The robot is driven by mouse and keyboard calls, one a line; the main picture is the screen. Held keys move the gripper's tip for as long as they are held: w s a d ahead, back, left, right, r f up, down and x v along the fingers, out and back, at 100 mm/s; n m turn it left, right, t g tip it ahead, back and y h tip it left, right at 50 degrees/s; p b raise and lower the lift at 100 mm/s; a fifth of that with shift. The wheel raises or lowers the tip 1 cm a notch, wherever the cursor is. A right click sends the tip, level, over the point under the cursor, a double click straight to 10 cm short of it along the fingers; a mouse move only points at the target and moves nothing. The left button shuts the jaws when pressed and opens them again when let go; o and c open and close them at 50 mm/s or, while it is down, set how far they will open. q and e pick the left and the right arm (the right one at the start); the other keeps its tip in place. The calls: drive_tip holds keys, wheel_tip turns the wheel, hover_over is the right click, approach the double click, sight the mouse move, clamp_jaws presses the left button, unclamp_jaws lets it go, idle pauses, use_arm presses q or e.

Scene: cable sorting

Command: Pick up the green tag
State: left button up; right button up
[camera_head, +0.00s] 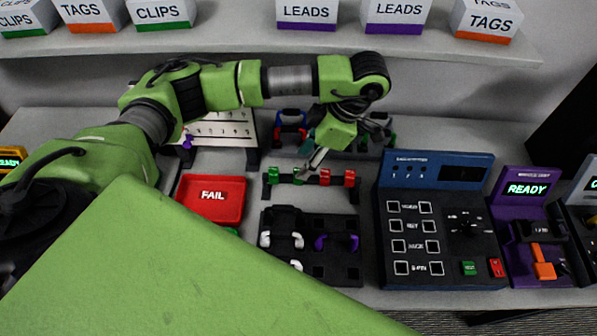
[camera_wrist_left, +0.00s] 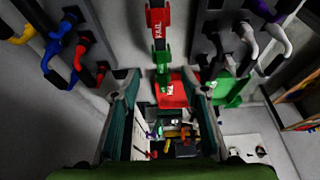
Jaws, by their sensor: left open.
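Green tags (camera_head: 273,175) and red tags (camera_head: 349,178) stand on a dark rail in the middle of the table. In the left wrist view a green tag (camera_wrist_left: 161,60) lies ahead between the finger lines, with a red FAIL tag (camera_wrist_left: 158,18) farther up on the same rail. My left gripper (camera_head: 316,158) is over the back of the rail, near the inner tags. Its fingers are apart in the left wrist view (camera_wrist_left: 161,88), with nothing seen held between them. Contact with a tag cannot be told. My right gripper is not in view.
A red FAIL tray (camera_head: 213,215) lies left of the rail. A dark board (camera_head: 310,275) with white and purple cables is in front. A blue tester panel (camera_head: 390,265) and a purple READY unit (camera_head: 515,185) stand right. Labelled boxes line the shelf (camera_head: 240,42) above.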

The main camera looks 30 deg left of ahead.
sight(298, 170)
use_arm(q)
drive_tip(key=shift+s+f, duration=0.15)
drive_tip(key=shift+f, duration=0.25)
drive_tip(key=p+x, duration=0.1)
drive_tip(key=x, duration=0.1)
drive_tip(key=shift+s+a+f, duration=0.1)
drive_tip(key=shift+s+f, duration=0.05)
drive_tip(key=shift+f, duration=0.15)
drive_tip(key=shift+a+f+p, duration=0.2)
drive_tip(key=shift+f+p, duration=0.3)
drive_tip(key=shift+a+f, duration=0.1)
drive_tip(key=shift+f, duration=0.3)
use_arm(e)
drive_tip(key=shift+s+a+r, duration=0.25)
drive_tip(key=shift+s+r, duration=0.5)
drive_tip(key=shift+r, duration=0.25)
use_arm(q)
drive_tip(key=shift+c, duration=0.4)
drive_tip(key=c, duration=0.8)
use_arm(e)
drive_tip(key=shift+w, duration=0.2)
